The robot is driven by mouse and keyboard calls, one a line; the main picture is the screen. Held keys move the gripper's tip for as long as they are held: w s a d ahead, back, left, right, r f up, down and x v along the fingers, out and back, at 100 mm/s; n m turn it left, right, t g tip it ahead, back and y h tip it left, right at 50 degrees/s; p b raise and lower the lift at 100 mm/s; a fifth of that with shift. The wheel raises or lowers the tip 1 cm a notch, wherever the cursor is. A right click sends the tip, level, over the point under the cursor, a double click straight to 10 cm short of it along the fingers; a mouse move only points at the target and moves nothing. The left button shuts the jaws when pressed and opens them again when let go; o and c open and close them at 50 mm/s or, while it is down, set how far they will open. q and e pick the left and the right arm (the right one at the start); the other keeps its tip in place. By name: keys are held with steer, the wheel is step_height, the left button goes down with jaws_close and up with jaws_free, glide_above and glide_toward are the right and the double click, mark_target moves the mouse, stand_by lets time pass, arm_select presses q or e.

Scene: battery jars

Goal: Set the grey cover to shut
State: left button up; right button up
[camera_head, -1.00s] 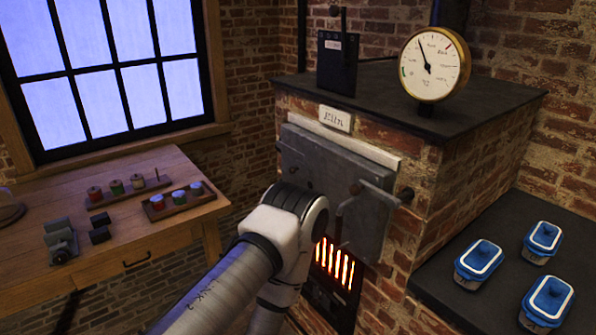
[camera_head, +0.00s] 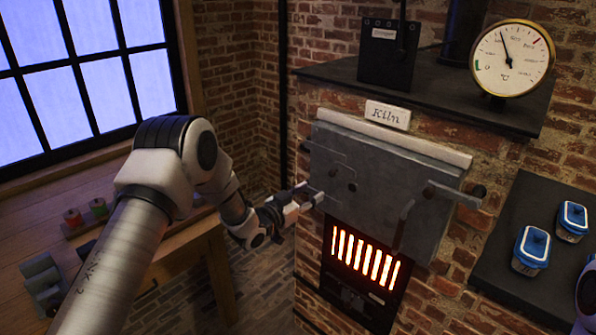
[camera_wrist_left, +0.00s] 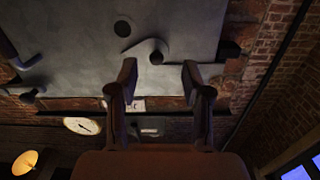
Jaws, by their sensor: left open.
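The grey cover (camera_wrist_left: 145,47) is a small flap on the kiln's grey door, with a dark knob or pivot at one end; in the head view it is faint, near a dark spot (camera_head: 333,171). A dark round peephole (camera_wrist_left: 122,28) shows uncovered beside it, also in the head view (camera_head: 352,187). My left gripper (camera_head: 309,194) is open and empty in front of the door's left part. In the left wrist view, which is upside down, its fingertips (camera_wrist_left: 160,75) are spread on either side of the pivot, apparently short of the door. My right gripper is out of view.
The brick kiln has a door handle (camera_head: 455,193) at the right and a glowing grate (camera_head: 365,255) below the door. A gauge (camera_head: 512,58) and a black box (camera_head: 388,52) stand on top. Blue-lidded jars (camera_head: 532,247) stand right; a wooden table (camera_head: 175,245) is left.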

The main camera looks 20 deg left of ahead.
mark_target(330, 175)
arm_select(q)
steer(key=w+d+r, duration=0.1)
steer(key=w+d+r+p, duration=0.1)
steer(key=r, duration=0.1)
steer(key=shift+w+d, duration=0.15)
steer(key=shift+d, duration=0.05)
steer(key=w, duration=0.3)
steer(key=w+p, duration=0.1)
steer(key=w, duration=0.1)
steer(key=shift+w+d+f, duration=0.1)
steer(key=shift+d+f, duration=0.15)
steer(key=shift+f, duration=0.1)
steer(key=shift+w+d, duration=0.1)
steer(key=shift+d, duration=0.4)
steer(key=shift+a, duration=0.15)
jaws_close()
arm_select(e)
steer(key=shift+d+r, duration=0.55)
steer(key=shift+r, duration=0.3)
